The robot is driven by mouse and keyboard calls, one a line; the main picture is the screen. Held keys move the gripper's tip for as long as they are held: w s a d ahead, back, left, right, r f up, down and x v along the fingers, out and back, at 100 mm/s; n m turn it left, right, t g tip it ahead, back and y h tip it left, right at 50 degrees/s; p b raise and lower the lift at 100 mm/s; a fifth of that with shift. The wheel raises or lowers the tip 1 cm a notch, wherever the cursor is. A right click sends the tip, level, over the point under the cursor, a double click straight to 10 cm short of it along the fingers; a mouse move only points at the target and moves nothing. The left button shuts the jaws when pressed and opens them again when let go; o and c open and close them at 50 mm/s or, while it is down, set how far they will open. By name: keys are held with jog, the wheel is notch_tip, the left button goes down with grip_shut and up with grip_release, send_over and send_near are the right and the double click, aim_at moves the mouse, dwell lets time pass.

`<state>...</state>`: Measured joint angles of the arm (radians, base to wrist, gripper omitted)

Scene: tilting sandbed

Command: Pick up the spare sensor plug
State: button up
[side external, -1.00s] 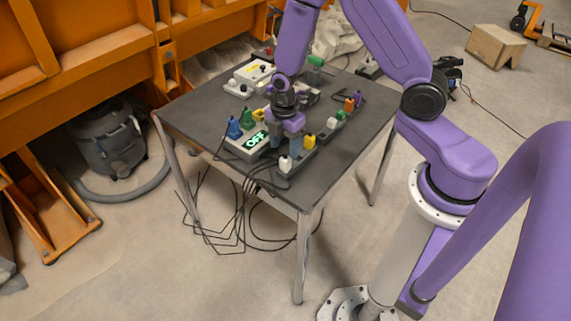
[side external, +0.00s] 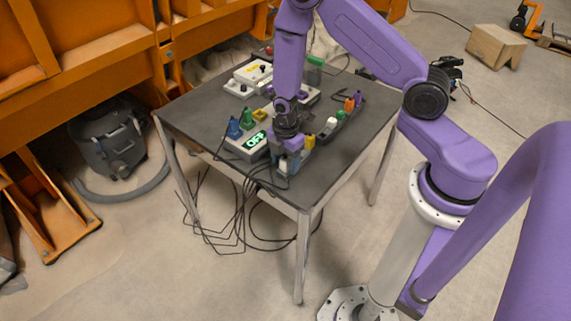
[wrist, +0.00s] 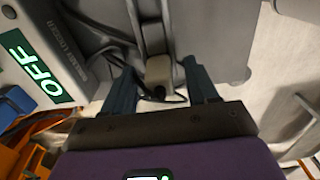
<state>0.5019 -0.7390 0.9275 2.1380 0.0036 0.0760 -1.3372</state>
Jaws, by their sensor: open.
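A pale beige-white plug (wrist: 158,70) stands at the near end of a row of plugs, with a dark cable by it. No readable label on it shows that it is the spare sensor plug. My gripper (side external: 289,163) is low over this near end, pointing down. In the wrist view my gripper (wrist: 159,80) is open, with one blue-grey finger on each side of the plug and a gap on both sides. In the side view the fingers mostly hide this plug.
A grey box with a green OFF display (side external: 256,140) stands just left of my gripper. A blue plug (side external: 234,128) and a green plug (side external: 247,118) stand behind it. A yellow plug (side external: 309,141) is close on the right. Cables hang over the table's (side external: 345,165) front edge.

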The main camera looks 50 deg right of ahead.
grip_shut()
jog(key=shift+r, duration=0.15)
